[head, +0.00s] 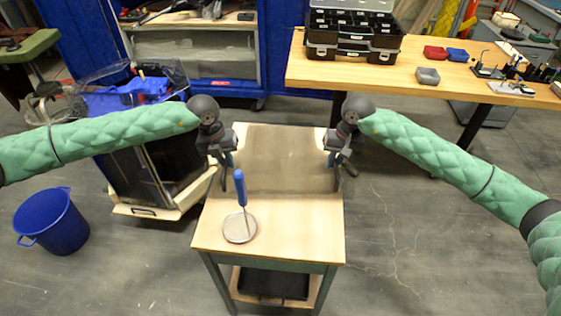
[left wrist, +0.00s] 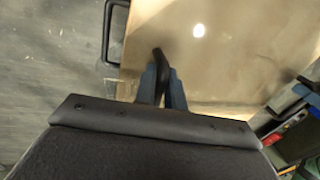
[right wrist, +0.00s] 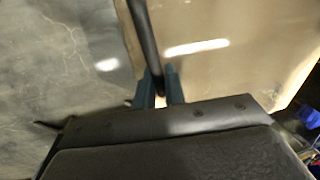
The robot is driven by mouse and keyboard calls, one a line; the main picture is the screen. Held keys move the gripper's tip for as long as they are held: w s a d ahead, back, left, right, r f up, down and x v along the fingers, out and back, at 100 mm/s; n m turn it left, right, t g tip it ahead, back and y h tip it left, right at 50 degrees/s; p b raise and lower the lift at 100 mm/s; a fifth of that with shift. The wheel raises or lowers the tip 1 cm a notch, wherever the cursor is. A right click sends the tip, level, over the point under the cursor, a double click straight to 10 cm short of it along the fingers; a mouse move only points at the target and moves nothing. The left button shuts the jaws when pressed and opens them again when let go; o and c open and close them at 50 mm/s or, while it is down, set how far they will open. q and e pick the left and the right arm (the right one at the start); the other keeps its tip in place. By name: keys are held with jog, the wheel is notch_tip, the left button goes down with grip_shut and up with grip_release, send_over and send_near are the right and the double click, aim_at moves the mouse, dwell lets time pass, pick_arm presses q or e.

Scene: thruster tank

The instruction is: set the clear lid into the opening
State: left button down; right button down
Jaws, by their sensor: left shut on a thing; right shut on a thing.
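The clear lid (head: 280,165) is a see-through, brownish sheet between my two grippers, over the far part of the small wooden table. I cannot tell whether it touches the table top. It also fills much of the left wrist view (left wrist: 215,65) and the right wrist view (right wrist: 215,75). My left gripper (head: 227,163) is shut on a dark handle (left wrist: 160,62) at the lid's left side. My right gripper (head: 334,160) is shut on a dark handle (right wrist: 146,45) at its right side. I cannot make out the opening clearly.
A blue-handled tool with a round disc (head: 240,228) stands on the near part of the small table (head: 300,238). A dark tank-like box (head: 158,180) and a blue bucket (head: 52,220) are left. A workbench (head: 400,72) with cases and bins is back right.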

pick_arm(q)
jog(key=shift+w+r, duration=0.1)
jog(key=shift+r, duration=0.05)
pick_arm(e)
jog(key=shift+r, duration=0.15)
